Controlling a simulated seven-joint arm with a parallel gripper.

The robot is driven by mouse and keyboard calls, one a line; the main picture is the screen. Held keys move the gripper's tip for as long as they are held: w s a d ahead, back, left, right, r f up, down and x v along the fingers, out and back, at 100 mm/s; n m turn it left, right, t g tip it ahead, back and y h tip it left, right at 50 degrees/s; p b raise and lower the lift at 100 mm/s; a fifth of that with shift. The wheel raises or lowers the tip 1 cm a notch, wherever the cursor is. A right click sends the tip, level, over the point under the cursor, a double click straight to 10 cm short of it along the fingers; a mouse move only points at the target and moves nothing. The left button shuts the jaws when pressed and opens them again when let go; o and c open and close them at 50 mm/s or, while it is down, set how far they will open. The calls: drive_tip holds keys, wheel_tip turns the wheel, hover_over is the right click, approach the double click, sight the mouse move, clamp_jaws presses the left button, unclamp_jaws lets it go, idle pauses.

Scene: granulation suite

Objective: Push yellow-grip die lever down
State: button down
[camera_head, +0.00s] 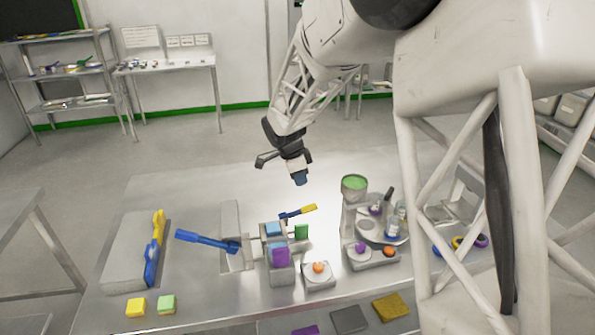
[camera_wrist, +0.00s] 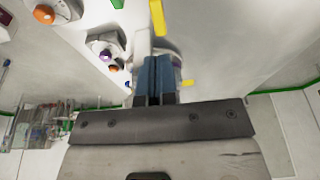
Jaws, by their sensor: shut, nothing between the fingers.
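The lever with a yellow grip (camera_head: 309,209) and a dark blue arm stands at the back of a grey block fixture (camera_head: 281,274), its grip tilted up to the right. In the wrist view a yellow bar (camera_wrist: 157,17), which looks like this grip, shows just beyond my fingertips. My gripper (camera_head: 300,181) is shut and empty, pointing down above and behind the lever, apart from it. Its blue fingers (camera_wrist: 153,78) lie together in the wrist view. A small yellow piece (camera_wrist: 187,83) shows beside them; I cannot tell what it is.
A blue lever (camera_head: 207,240) stands left of the fixture, and a grey box (camera_head: 130,250) with a yellow and blue handle is farther left. A pot with green contents (camera_head: 354,186) stands to the right. The table behind the lever is clear.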

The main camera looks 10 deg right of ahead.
sight(311, 205)
drive_tip(key=x, duration=0.9)
drive_tip(key=shift+d+f, duration=0.3)
drive_tip(key=shift+f, duration=0.1)
drive_tip(key=shift+d+f+y, duration=0.2)
drive_tip(key=shift+f+y, duration=0.25)
drive_tip(key=shift+y, duration=0.15)
drive_tip(key=shift+d+f, duration=0.1)
drive_tip(key=shift+f, duration=0.3)
drive_tip(key=shift+s+f, duration=0.1)
wheel_tip(311, 205, up, 15)
drive_tip(key=shift+w+f, duration=0.15)
drive_tip(key=shift+w, duration=0.05)
